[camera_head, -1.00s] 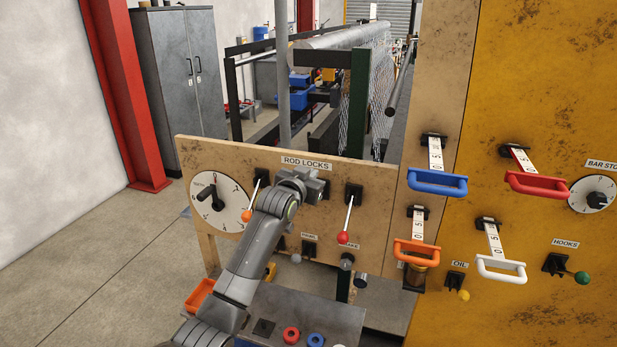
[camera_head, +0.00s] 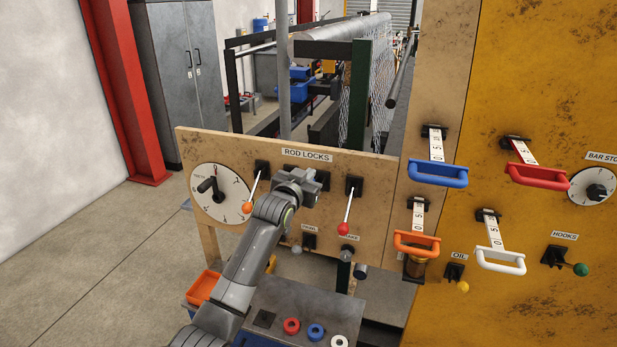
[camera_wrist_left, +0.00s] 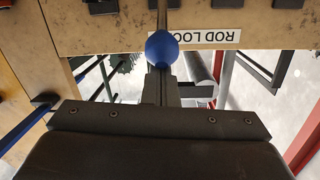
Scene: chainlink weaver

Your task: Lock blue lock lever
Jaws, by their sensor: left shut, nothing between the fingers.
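The blue lock lever shows in the left wrist view as a round blue knob (camera_wrist_left: 161,48) on a thin shaft running to the panel. My left gripper (camera_wrist_left: 160,92) is shut and empty, with its fingertips close to the knob; whether they touch cannot be told. In the head view my left gripper (camera_head: 312,184) is in front of the panel, below the ROD LOCKS label (camera_head: 307,154), and hides the blue lever. An orange-knobbed lever (camera_head: 256,190) hangs to its left and a red-knobbed lever (camera_head: 348,207) to its right. My right gripper is out of view.
A white dial (camera_head: 220,197) is left of the levers. Blue (camera_head: 438,173), orange (camera_head: 416,244), red and white handles stick out from the panels at right. A grey console (camera_head: 310,302) with coloured rings lies below. Open floor is at left.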

